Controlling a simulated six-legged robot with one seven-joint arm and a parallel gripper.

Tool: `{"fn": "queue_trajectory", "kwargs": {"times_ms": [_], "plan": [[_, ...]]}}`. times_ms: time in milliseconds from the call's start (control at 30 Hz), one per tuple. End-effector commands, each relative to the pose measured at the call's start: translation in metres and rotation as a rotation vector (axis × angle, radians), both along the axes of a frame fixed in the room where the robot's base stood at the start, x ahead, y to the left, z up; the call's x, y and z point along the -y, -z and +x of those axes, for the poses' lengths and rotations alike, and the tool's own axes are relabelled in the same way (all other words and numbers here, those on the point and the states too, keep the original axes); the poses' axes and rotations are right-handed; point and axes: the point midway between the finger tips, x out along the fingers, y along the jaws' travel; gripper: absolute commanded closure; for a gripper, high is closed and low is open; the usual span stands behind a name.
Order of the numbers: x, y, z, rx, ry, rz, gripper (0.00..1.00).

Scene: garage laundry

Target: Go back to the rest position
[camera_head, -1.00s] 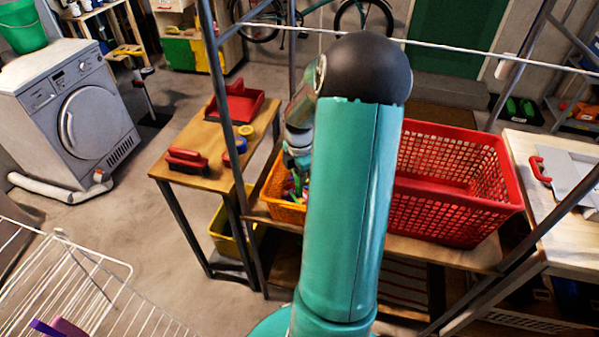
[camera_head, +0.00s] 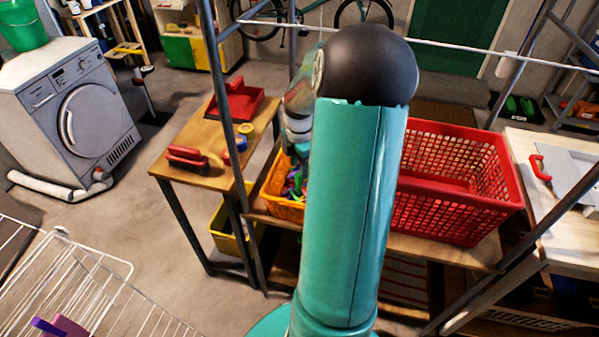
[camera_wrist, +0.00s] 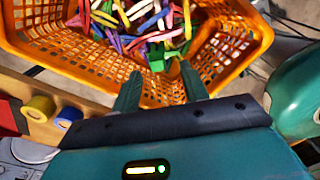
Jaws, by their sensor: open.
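My gripper (camera_wrist: 162,88) shows in the wrist view with its two fingers apart and nothing between them. It is over the near rim of an orange basket (camera_wrist: 78,62) that holds several coloured clothespins (camera_wrist: 135,20). In the head view my teal arm stands in the middle and hides most of my gripper. The orange basket (camera_head: 283,207) shows there just left of my arm, on a wooden shelf.
A red laundry basket (camera_head: 455,215) stands right of my arm on the shelf. A small wooden table (camera_head: 205,135) with a red brush (camera_head: 187,160) and red tray (camera_head: 236,102) is to the left. Metal shelf posts (camera_head: 222,80) rise close by. A white drying rack (camera_head: 75,275) stands front left.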

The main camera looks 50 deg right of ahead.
Motion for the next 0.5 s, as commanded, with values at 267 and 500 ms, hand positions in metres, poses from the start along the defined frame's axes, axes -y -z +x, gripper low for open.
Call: {"fn": "queue_trajectory", "kwargs": {"times_ms": [267, 500], "plan": [[0.001, -0.064, 0.001, 0.003, 0.000, -0.004, 0.56], [0.001, -0.094, 0.001, 0.000, 0.000, 0.000, 0.56]]}}
